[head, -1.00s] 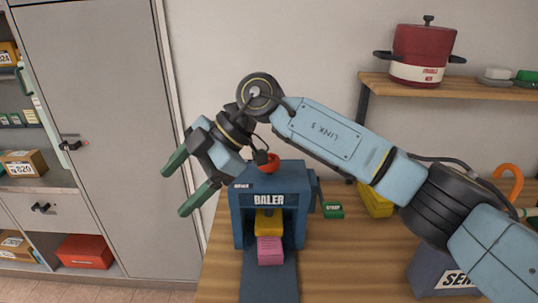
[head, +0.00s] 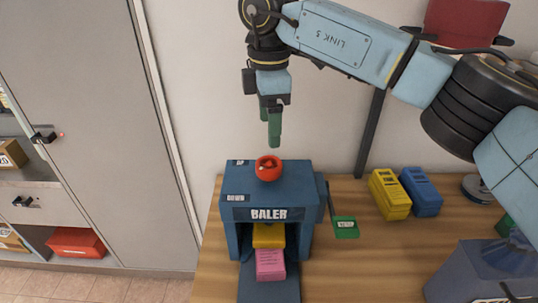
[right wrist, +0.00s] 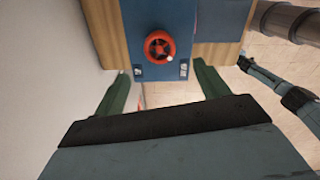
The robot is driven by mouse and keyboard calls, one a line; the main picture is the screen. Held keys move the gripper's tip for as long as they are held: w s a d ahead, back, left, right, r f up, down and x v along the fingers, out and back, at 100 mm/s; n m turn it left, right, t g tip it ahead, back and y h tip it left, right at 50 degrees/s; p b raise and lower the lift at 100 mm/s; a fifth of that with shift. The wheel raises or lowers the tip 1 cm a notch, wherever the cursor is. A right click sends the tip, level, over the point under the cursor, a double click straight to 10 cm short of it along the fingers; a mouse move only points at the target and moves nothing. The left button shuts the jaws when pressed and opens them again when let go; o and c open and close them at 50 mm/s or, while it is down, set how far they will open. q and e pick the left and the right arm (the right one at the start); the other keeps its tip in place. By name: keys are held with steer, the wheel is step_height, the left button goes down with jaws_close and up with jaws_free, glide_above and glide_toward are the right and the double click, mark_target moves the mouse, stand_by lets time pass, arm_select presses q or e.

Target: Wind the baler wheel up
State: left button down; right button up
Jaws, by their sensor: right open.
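The blue baler (head: 272,192) stands on the wooden table. Its red wheel (head: 268,168) sits on top and also shows in the right wrist view (right wrist: 160,47), with a small pale knob on it. Labels lie on the baler's top beside the wheel. A yellow block (head: 268,235) and a pink block (head: 270,263) are in the baler's front opening. My right gripper (head: 273,140) points down above the wheel, open and empty. In the right wrist view its green fingers (right wrist: 162,85) are spread apart, with the wheel ahead between them, not touched.
Yellow (head: 389,194) and blue (head: 421,191) boxes stand farther right. A dark blue-grey bin (head: 470,272) is at the front right.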

glide_above(269, 162)
steer(key=f, duration=0.4)
steer(key=shift+s, duration=0.2)
step_height(269, 162, down, 5)
steer(key=shift+w+f+p, duration=0.1)
steer(key=shift+p, duration=0.35)
steer(key=shift+f, duration=0.25)
steer(key=shift+c, duration=0.3)
steer(key=c, duration=0.9)
arm_select(q)
steer(key=shift+w+r, duration=0.4)
steer(key=shift+r, duration=0.1)
